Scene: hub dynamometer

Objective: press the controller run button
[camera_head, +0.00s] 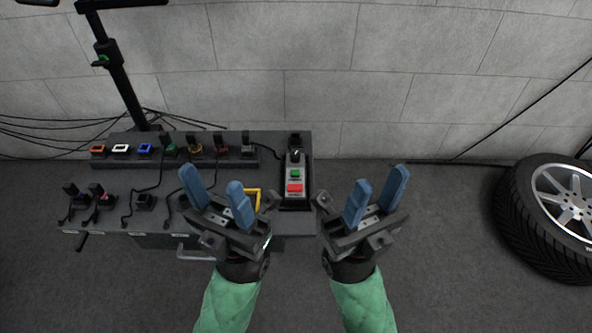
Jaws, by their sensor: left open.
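Which button is the run button cannot be read. My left gripper (213,196) is open and empty, left of the controller and in front of the bench. My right gripper (374,197) looks open and empty, right of the controller. Both are apart from the buttons, which show between them.
The dark bench (225,140) carries several small coloured connectors and cables at the left. A yellow frame (253,195) shows partly behind my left gripper. A black stand (120,80) rises at the back left. A wheel with tyre (548,215) is at the right. Floor between is clear.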

